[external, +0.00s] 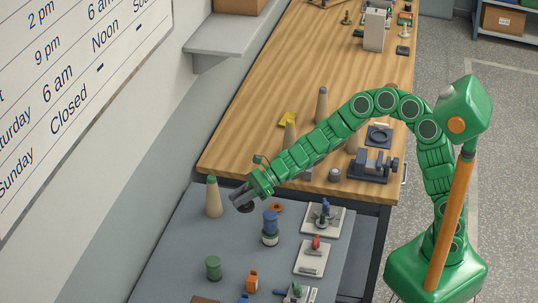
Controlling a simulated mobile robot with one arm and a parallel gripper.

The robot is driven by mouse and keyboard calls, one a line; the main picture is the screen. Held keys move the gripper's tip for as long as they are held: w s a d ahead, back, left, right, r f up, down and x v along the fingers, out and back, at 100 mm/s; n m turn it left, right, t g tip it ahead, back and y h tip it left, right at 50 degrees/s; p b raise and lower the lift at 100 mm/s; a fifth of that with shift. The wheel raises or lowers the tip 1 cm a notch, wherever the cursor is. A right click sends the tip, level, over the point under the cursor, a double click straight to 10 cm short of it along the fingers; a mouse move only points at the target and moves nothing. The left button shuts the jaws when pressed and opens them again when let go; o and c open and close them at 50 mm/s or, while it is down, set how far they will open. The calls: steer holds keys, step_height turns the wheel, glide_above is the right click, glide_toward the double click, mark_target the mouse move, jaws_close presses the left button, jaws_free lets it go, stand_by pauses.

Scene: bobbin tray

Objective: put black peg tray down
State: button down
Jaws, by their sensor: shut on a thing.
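My gripper (241,197) is at the end of the green arm, over the far part of the grey table (175,262). It is shut on a small dark thing, which I take to be the black peg tray (246,208). Only a bit of it shows below the fingers, and its shape is too small to make out. It is close above the grey top; I cannot tell whether it touches.
A tan cone with a green tip (213,197) stands just left of my gripper. A blue and white bobbin (270,228) and an orange ring (276,207) are close on the right. White boards with fixtures (323,218) lie further right. The wooden bench (255,135) adjoins behind.

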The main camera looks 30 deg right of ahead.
steer(key=shift+w+d+f+n+g, duration=0.5)
steer(key=shift+w+f+g, duration=0.1)
steer(key=shift+w, duration=2.35)
steer(key=shift+f, duration=7.5)
steer(key=c, duration=1)
jaws_free()
steer(key=shift+f, duration=0.1)
steer(key=shift+d+r, duration=0.3)
steer(key=v, duration=1.1)
steer(key=shift+d, duration=0.15)
